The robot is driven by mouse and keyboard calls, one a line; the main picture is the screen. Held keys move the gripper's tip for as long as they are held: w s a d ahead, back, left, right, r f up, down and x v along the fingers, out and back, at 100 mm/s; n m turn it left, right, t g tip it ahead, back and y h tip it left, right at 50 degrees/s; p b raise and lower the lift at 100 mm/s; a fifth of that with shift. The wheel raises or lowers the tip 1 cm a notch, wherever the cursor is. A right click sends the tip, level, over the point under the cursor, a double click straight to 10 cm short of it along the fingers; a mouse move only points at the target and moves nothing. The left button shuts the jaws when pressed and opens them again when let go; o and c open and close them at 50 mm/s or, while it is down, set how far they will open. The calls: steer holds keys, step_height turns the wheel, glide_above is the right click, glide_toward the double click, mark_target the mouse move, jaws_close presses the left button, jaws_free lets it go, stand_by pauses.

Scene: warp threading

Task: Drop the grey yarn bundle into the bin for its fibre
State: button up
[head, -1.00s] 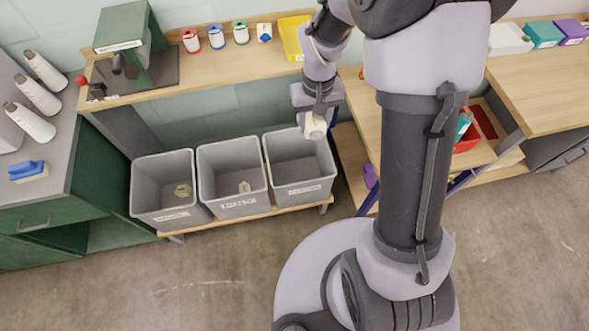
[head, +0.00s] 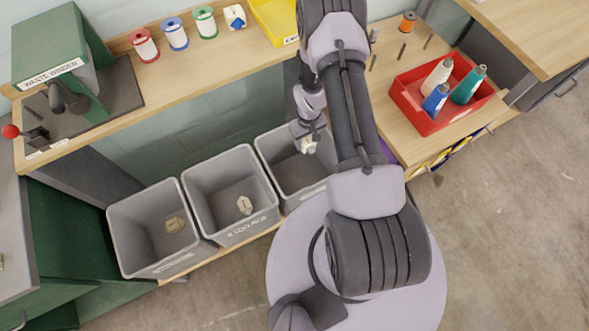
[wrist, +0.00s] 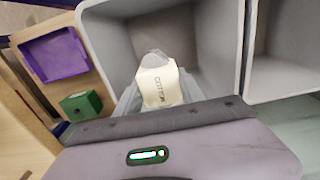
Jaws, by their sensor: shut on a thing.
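My gripper (head: 308,134) is shut on the yarn bundle (head: 308,147), over the right-hand grey bin (head: 268,152). In the wrist view the bundle (wrist: 158,85) has a cream wrap that appears to read COTTON, with grey yarn showing at its top. It is above the bin's opening, on the side toward my gripper; its exact height is unclear. The right-hand bin's visible floor is bare. The bin labels are too blurred to read.
A wooden shelf with spools (head: 174,34), a yellow tray (head: 275,22) and a green waste winder (head: 50,45) runs above and behind the bins. A red tray (head: 440,125) with cones stands at the right. A purple tray (wrist: 55,55) shows in the wrist view.

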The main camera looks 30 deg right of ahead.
step_height(320, 180, down, 5)
steer(key=shift+r+b, duration=0.2)
steer(key=shift+b, duration=1.05)
steer(key=o, duration=1.4)
step_height(320, 180, up, 17)
steer(key=p, duration=0.6)
steer(key=shift+r+p, duration=0.2)
steer(key=shift+p, duration=0.2)
